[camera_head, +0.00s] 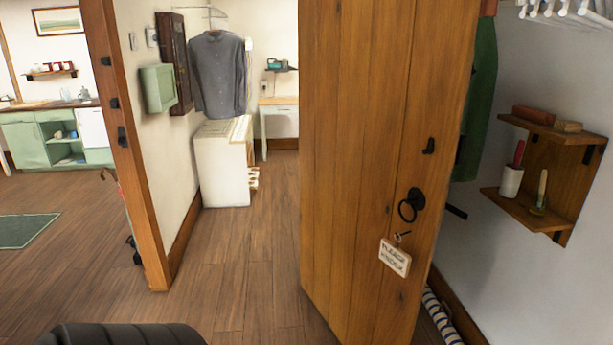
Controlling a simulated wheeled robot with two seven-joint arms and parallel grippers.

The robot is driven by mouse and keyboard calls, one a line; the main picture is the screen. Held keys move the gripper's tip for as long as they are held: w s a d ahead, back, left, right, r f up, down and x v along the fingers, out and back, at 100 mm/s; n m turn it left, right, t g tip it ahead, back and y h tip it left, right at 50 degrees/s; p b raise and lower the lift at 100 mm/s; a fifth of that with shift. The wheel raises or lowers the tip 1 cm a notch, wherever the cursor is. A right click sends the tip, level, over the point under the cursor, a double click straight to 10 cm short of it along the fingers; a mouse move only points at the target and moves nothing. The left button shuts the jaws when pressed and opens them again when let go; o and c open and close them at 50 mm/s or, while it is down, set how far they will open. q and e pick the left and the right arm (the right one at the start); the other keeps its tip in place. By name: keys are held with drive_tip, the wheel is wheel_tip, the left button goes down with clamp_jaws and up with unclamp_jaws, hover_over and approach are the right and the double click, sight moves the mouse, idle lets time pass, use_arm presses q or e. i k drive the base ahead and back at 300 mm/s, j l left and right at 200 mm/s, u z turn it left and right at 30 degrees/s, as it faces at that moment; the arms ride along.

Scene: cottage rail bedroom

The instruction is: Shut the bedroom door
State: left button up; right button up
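The bedroom door (365,130) is a wooden plank door that stands open, its face filling the right middle of the head view. A black ring handle (410,205) sits near its right edge, with a key below it and a small "please knock" sign (395,258) hanging there. Neither of my grippers shows in this view.
A wall shelf (555,135) with small items is close on the right. A striped roll (440,315) lies on the floor behind the door's edge. Through the doorway are a white cabinet (222,170) and a hanging grey shirt (218,75). The wooden floor (245,255) before the doorway is clear.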

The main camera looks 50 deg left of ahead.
sight(378, 79)
drive_tip(key=u, duration=1.3)
